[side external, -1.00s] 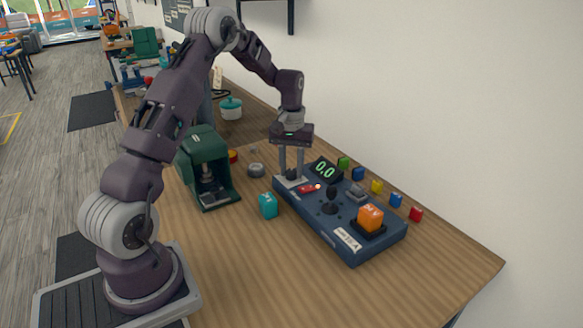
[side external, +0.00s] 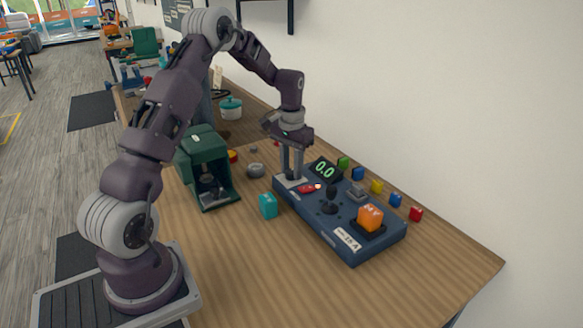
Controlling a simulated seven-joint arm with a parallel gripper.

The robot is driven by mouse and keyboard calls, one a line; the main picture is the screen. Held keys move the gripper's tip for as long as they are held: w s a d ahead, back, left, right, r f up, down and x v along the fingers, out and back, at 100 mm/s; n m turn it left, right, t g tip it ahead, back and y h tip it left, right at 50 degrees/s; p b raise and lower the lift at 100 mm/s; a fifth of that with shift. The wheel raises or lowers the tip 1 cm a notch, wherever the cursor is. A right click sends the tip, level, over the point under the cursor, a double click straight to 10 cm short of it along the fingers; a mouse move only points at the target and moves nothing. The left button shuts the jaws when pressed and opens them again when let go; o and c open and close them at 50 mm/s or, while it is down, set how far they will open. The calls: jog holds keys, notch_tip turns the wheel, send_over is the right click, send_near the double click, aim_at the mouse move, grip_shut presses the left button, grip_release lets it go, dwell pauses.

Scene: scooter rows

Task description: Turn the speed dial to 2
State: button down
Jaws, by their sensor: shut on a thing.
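My gripper (side external: 291,176) points straight down at the far left end of a blue control panel (side external: 318,232). Its fingers are shut on the speed dial, which sits on a light plate (side external: 284,185) on the panel. The fingers hide most of the dial, and I cannot read its number marks or pointer. A display (side external: 325,169) beside it on the panel shows 0.0 in green.
The panel also bears a red switch (side external: 307,188), a black joystick (side external: 331,197) and an orange block (side external: 370,217). A teal cube (side external: 268,205) stands in front. Several coloured cubes line the wall side. A green machine (side external: 207,168) stands to the left. The front table is clear.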

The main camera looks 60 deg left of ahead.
aim_at(291, 171)
dwell(0.3)
jog(key=c, duration=1.1)
grip_release()
jog(key=shift+o, duration=0.2)
notch_tip(291, 171, up, 7)
jog(key=shift+r, duration=0.1)
